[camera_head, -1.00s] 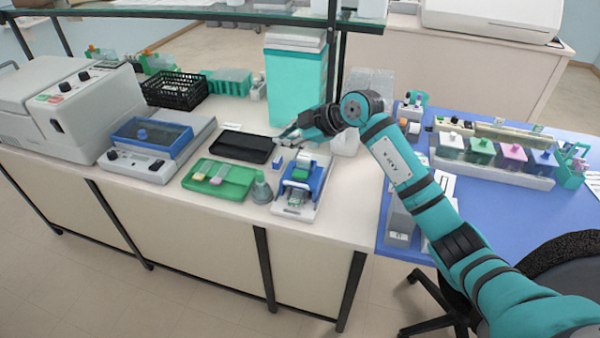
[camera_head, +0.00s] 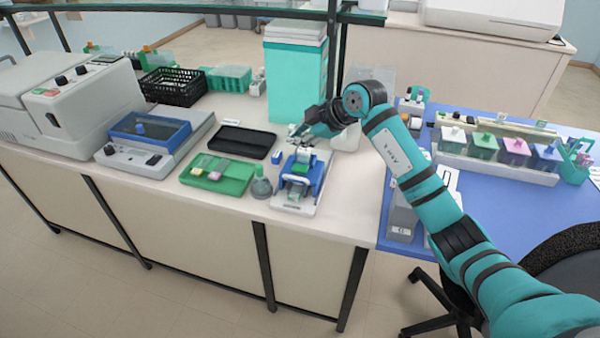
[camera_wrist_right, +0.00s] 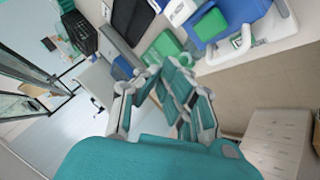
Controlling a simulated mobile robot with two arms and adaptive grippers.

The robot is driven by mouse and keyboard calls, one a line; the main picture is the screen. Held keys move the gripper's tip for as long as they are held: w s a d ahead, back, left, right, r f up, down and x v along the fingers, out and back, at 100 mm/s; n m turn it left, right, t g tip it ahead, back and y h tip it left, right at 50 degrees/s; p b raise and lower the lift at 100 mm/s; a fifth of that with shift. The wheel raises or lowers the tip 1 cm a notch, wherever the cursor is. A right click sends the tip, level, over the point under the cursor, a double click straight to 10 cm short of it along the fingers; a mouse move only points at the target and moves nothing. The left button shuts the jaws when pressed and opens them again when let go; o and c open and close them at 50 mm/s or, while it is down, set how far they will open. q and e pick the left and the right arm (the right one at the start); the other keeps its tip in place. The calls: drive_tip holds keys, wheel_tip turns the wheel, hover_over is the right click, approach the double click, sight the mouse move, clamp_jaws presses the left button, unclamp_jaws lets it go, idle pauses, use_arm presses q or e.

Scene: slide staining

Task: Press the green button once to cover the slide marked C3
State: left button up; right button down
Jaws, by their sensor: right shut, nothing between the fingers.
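The blue-and-white cover device (camera_head: 309,193) stands near the front edge of the bench, right of the green tray (camera_head: 232,181). A green square part, seemingly the green button, sits on its blue body in the right wrist view (camera_wrist_right: 208,26). That gripper is shut and empty, over the device's back end. In the right wrist view its fingertips (camera_wrist_right: 152,72) come together apart from the green part. I cannot read a C3 mark on any slide. My left gripper is out of view.
A small grey flask (camera_head: 261,187) stands close to the device's left. A black tray (camera_head: 243,141) lies behind the green tray. A tall teal box (camera_head: 296,78) stands behind the gripper. A rack of coloured jars (camera_head: 497,169) is on the blue mat at right.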

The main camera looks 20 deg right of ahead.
drive_tip(key=b, duration=0.3)
hover_over(299, 169)
wheel_tip(299, 169, down, 4)
drive_tip(key=shift+w+f, duration=0.15)
drive_tip(key=shift+f, duration=0.85)
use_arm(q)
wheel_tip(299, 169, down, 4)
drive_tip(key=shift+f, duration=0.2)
use_arm(e)
drive_tip(key=shift+f, duration=0.45)
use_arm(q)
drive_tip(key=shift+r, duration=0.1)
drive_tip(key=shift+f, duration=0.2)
use_arm(e)
drive_tip(key=shift+f, duration=0.75)
idle(0.4)
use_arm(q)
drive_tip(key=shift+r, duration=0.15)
use_arm(e)
drive_tip(key=shift+r, duration=0.15)
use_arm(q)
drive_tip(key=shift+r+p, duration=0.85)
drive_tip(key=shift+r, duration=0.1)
use_arm(e)
drive_tip(key=shift+r, duration=1)
